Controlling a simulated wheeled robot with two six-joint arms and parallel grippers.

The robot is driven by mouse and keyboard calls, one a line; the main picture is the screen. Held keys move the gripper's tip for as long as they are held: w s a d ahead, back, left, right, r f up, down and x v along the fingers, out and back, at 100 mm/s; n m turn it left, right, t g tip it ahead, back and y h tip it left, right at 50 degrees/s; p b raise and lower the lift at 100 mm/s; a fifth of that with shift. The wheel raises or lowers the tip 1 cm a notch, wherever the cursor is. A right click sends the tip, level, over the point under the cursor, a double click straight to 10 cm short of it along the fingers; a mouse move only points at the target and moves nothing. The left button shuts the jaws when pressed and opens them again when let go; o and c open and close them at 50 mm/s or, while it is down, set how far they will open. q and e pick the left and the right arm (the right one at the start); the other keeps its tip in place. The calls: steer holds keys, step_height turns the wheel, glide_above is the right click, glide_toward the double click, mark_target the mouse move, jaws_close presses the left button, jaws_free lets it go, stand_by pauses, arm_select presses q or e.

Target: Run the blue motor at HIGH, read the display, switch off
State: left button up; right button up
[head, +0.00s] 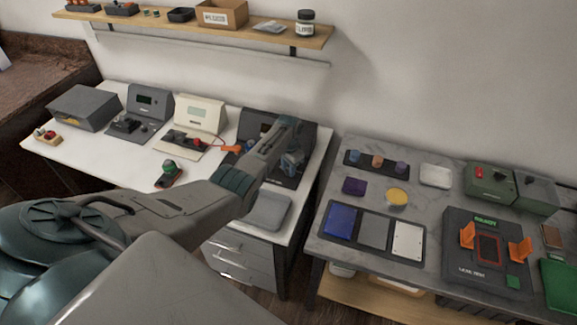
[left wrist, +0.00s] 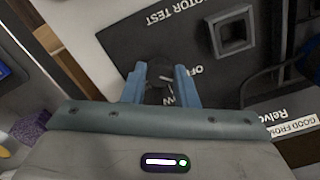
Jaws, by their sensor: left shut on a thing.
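The dark motor test station (head: 249,121) stands at the right end of the white bench, partly hidden behind my left arm. Its panel (left wrist: 130,42) with upside-down "MOTOR TEST" lettering fills much of the left wrist view. My left gripper (head: 291,163) is over this panel. In the left wrist view its blue fingers (left wrist: 160,85) are shut on a dark round knob (left wrist: 157,90). Parts of the "OFF" and another label show beside the knob. A square grey socket (left wrist: 232,32) looks empty. My right gripper is not in view.
Other instruments stand left of the station, including a cream meter (head: 201,115) and a grey display unit (head: 150,100). A grey tray (head: 268,211) lies at the bench front. The marble table (head: 335,190) on the right holds trays, parts and a black fixture, beyond a gap.

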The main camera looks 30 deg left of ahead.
mark_target(288, 170)
arm_select(q)
steer(key=shift+r+n, duration=0.1)
steer(key=shift+n, duration=1.4)
steer(key=o, duration=1)
steer(key=shift+r+p, duration=0.35)
steer(key=shift+r, duration=0.15)
step_height(288, 170, up, 10)
steer(key=shift+f+b, duration=0.1)
steer(key=shift+b, duration=0.3)
